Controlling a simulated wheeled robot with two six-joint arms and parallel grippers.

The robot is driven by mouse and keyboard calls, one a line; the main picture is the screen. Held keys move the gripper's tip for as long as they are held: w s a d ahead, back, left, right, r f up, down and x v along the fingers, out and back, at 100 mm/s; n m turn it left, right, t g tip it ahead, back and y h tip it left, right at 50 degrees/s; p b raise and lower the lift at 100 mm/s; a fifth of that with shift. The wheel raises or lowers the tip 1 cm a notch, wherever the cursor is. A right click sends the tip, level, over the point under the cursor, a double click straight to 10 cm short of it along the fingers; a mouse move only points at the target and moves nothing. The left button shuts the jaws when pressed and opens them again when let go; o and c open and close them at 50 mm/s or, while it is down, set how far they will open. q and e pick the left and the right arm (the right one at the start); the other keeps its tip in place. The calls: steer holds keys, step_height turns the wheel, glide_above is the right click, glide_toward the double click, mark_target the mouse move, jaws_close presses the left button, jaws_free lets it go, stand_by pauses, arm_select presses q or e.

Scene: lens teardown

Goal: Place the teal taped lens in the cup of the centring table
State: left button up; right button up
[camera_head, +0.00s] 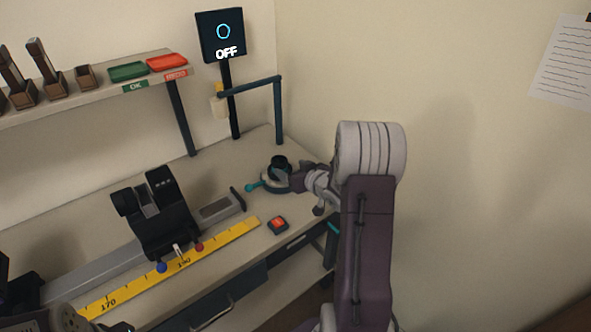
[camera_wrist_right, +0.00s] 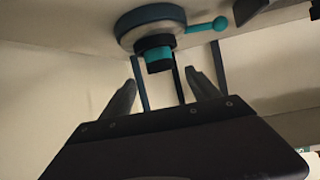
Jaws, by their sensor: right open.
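The centring table (camera_head: 270,186) is a round dark base with a teal-tipped lever, standing near the back right corner of the bench. The same round base (camera_wrist_right: 140,18) is at the top of the right wrist view, which looks upside down. The teal taped lens (camera_wrist_right: 158,55), a short black barrel with a teal band, sits at the middle of that base; how deep it sits in the cup is hidden. Its black top (camera_head: 280,161) shows in the head view. My right gripper (camera_wrist_right: 163,82) is open, its fingers apart on either side of the lens and not touching it. My left gripper is not clearly visible.
A black device (camera_head: 160,215) stands on a rail left of the centring table, behind a yellow ruler (camera_head: 225,238). A red button (camera_head: 277,224) sits in front. A screen reading OFF (camera_head: 220,37) and a shelf with green (camera_head: 127,71) and red (camera_head: 166,62) trays stand behind.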

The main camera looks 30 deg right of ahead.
steer(key=s+a+f+g, duration=0.2)
steer(key=s+a, duration=0.1)
steer(key=s+a+f+g+h, duration=0.1)
steer(key=s+a+g, duration=0.1)
steer(key=shift+s+a, duration=0.15)
steer(key=shift+a, duration=0.1)
steer(key=s+a+g, duration=0.1)
steer(key=s+a+f+g, duration=0.1)
steer(key=s, duration=0.1)
steer(key=s+a+f, duration=0.1)
steer(key=a, duration=0.1)
steer(key=shift+s+a+f+g, duration=0.1)
steer(key=shift+s+g, duration=0.15)
steer(key=shift+g, duration=0.15)
steer(key=s+a+f+g, duration=0.1)
steer(key=s+a+g, duration=0.1)
steer(key=s+a, duration=0.3)
steer(key=s+a+f+g+y, duration=0.1)
steer(key=s+a+g, duration=0.2)
steer(key=s, duration=0.6)
steer(key=shift+a+n+g+y, duration=0.3)
steer(key=shift+a, duration=0.55)
steer(key=shift+r, duration=0.1)
step_height(320, 180, up, 10)
steer(key=p, duration=1)
